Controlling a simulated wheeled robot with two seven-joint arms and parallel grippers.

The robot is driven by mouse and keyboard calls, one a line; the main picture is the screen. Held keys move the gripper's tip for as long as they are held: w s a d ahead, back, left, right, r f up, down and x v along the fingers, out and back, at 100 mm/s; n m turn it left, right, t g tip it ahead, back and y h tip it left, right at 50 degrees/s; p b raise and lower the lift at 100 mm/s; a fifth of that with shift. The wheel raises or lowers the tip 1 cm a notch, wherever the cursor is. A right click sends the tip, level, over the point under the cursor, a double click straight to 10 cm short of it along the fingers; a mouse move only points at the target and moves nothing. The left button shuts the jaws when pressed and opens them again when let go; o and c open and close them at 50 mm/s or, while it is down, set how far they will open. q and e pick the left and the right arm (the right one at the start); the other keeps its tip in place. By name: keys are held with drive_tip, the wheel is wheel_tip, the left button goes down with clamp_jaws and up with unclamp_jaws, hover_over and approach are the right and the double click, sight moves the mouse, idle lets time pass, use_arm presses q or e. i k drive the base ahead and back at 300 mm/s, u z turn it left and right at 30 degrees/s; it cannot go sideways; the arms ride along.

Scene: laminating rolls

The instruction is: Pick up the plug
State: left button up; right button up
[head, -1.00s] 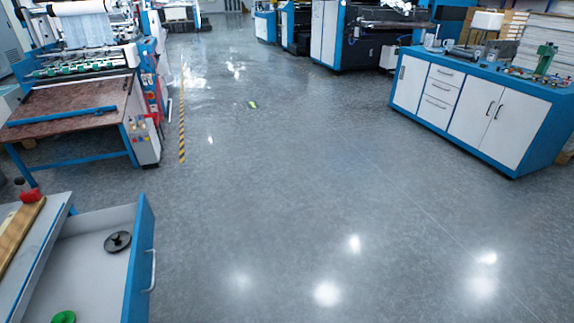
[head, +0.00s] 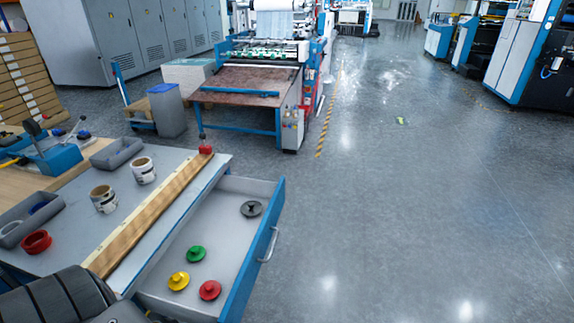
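Several knobbed plug-like discs lie in the open drawer (head: 222,200) at the lower left of the head view. They are a black one (head: 251,209) near the far right, a green one (head: 196,253) in the middle, a yellow one (head: 178,281) and a red one (head: 210,290) nearer me. The frame does not tell which one is the plug meant. A dark ribbed part, probably of my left arm, shows at the bottom left corner. Neither gripper's fingers are in view.
A laminating machine (head: 262,80) stands behind. The floor (head: 400,220) to the right is clear.

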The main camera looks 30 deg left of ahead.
sight(210, 289)
drive_tip(key=u, duration=1.3)
